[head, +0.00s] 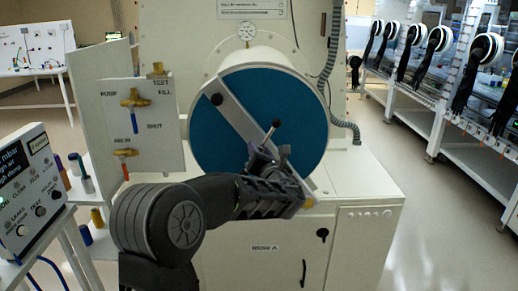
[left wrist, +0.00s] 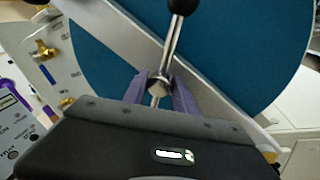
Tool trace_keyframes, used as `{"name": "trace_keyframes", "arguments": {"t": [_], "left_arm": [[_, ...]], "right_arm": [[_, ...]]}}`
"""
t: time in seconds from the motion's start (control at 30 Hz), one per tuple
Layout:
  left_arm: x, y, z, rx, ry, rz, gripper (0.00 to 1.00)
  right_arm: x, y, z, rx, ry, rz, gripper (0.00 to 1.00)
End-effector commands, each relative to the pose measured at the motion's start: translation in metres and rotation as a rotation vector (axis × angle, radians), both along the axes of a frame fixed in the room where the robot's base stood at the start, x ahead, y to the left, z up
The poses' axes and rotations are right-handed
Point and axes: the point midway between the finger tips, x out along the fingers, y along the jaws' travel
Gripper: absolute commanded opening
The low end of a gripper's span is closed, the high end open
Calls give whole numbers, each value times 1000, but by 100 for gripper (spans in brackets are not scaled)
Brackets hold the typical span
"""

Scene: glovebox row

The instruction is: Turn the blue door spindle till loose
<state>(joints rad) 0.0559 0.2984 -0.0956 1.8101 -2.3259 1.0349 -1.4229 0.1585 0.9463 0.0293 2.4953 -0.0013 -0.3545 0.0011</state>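The round blue door (head: 235,125) stands shut on the white chamber, with a pale diagonal bar (head: 232,118) across it. The spindle's metal rod handle with a black ball end (head: 276,124) stands out from the bar, low and right of the door's middle. My left gripper (head: 264,155) is at the spindle, and its arm hides part of the hub. In the left wrist view, its purple fingers (left wrist: 160,92) lie on both sides of the spindle hub (left wrist: 158,84) and appear closed on it. The rod (left wrist: 170,45) points up between them. My right gripper is out of view.
A valve panel (head: 143,125) with brass valves stands left of the door. A control box (head: 28,185) is at the near left. A gauge (head: 247,31) sits above the door. Glovebox benches (head: 455,80) line the right, with open floor (head: 420,230) before them.

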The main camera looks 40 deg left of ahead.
Motion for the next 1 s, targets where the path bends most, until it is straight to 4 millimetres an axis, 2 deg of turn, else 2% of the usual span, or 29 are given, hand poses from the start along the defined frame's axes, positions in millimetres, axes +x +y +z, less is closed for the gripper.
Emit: {"name": "trace_keyframes", "arguments": {"t": [0.27, 0.7, 1.0], "left_arm": [[1, 2, 0, 0, -1, 1, 33], [1, 2, 0, 0, -1, 1, 0], [1, 2, 0, 0, -1, 1, 0]], "right_arm": [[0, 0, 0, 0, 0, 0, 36], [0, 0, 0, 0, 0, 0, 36], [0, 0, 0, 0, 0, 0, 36]]}}
